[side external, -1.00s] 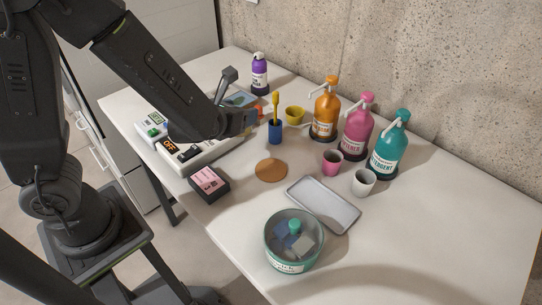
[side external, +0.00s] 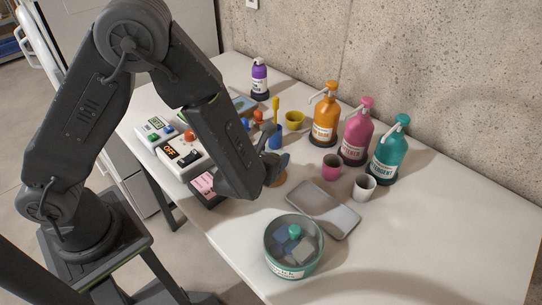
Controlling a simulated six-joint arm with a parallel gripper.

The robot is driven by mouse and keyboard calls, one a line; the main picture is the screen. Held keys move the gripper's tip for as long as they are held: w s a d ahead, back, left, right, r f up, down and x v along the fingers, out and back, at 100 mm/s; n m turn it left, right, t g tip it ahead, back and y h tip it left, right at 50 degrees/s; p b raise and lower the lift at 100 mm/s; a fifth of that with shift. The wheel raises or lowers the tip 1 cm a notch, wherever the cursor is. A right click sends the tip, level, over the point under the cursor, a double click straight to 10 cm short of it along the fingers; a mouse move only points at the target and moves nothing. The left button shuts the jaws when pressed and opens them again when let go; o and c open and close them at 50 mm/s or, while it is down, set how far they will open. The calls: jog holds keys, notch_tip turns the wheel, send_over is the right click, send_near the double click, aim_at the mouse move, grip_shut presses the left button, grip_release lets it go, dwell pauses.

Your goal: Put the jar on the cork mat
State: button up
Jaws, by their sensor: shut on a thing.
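The round brown cork mat (side external: 280,180) lies near the middle of the table in the side view, mostly covered by my arm. My gripper (side external: 281,163) is at the mat, low over it or beside it. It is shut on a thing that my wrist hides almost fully. A small bluish part shows at the gripper, but I cannot tell whether it is the held thing. No jar shows clearly elsewhere. I cannot tell whether the held thing touches the mat.
A grey tray (side external: 341,221) and a teal tub with blocks (side external: 271,262) stand in front. A pink cup (side external: 331,168) and a white cup (side external: 364,188) are to the right, pump bottles (side external: 355,137) behind. A blue holder (side external: 275,139) is close behind my gripper. The right front is clear.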

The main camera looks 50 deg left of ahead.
jog(key=shift+f, duration=0.2)
jog(key=o, duration=1.1)
jog(key=shift+c, duration=0.2)
jog(key=shift+r, duration=0.1)
